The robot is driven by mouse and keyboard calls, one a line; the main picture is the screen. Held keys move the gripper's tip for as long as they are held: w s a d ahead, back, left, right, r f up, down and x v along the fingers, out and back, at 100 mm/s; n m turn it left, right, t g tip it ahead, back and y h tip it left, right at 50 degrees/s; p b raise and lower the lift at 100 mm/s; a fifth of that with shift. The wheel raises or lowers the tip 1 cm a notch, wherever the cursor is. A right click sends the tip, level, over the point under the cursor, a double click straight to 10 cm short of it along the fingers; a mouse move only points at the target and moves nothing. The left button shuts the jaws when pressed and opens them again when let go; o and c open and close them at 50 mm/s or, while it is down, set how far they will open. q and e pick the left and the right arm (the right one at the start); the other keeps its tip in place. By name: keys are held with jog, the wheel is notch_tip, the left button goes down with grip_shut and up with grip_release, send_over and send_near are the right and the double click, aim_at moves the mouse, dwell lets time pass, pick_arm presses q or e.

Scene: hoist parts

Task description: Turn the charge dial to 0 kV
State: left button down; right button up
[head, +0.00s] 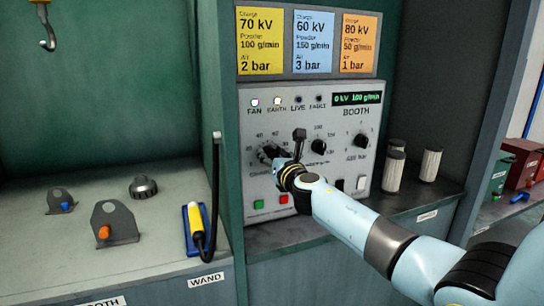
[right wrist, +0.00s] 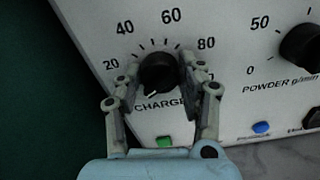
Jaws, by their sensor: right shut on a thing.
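The charge dial (right wrist: 158,72) is a round black knob on the booth's grey panel, with 20, 40, 60 and 80 printed around it. Its white mark points down and to the left, below the 20. My right gripper (right wrist: 160,68) is shut on the dial, one finger on each side. In the head view my right gripper (head: 279,166) reaches the panel from the lower right and partly covers the dial (head: 266,153). The green display (head: 357,98) reads 0 kV 100 g/min. My left gripper is out of view.
The powder dial (head: 318,146) and another dial (head: 361,140) are further right. A green button (head: 258,204) sits below.

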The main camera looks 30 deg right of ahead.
jog(key=shift+f, duration=0.2)
jog(key=o, duration=0.9)
jog(key=shift+o, duration=1.2)
jog(key=shift+r, duration=0.15)
jog(key=shift+s, duration=0.1)
jog(key=v, duration=1.2)
